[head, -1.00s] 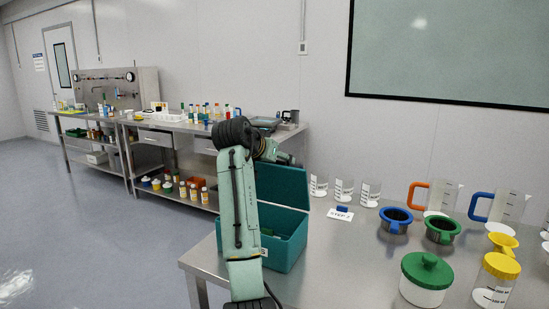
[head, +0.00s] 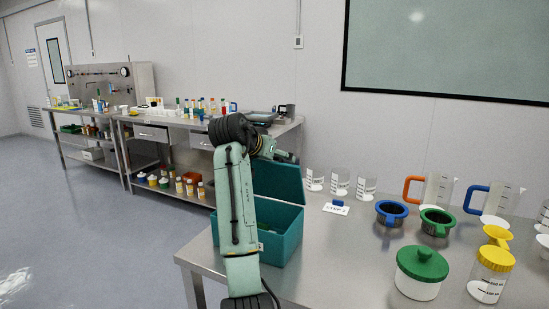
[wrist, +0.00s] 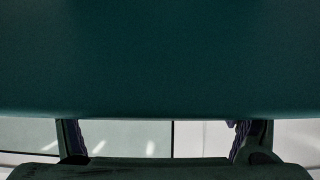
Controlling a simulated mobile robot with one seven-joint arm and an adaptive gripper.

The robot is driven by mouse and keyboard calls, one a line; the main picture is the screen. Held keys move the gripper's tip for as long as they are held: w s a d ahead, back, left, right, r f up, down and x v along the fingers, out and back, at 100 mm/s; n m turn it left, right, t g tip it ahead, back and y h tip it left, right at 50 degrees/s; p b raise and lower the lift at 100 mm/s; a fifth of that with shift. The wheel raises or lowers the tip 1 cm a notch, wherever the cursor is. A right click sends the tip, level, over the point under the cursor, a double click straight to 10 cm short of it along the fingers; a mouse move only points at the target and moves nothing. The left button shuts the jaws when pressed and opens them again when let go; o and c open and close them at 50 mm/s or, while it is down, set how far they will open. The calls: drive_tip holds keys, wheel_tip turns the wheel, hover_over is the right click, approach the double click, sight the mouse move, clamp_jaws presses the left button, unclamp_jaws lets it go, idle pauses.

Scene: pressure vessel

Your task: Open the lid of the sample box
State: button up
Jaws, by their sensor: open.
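The teal sample box (head: 285,245) stands on the steel table at the left, with its lid (head: 280,182) raised and tilted up at the back. Its inside shows partly, with something green low in it. My arm stands in front of the box and hides its left part.
Beakers (head: 340,182), a step sign (head: 336,209), blue (head: 391,212) and green (head: 438,221) rimmed cups, a green-lidded jar (head: 421,272) and a yellow-lidded jar (head: 490,274) stand right of the box. The table between box and jars is clear.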

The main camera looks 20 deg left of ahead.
drive_tip(key=v, duration=1.1)
drive_tip(key=shift+s, duration=0.15)
drive_tip(key=shift+c, duration=0.4)
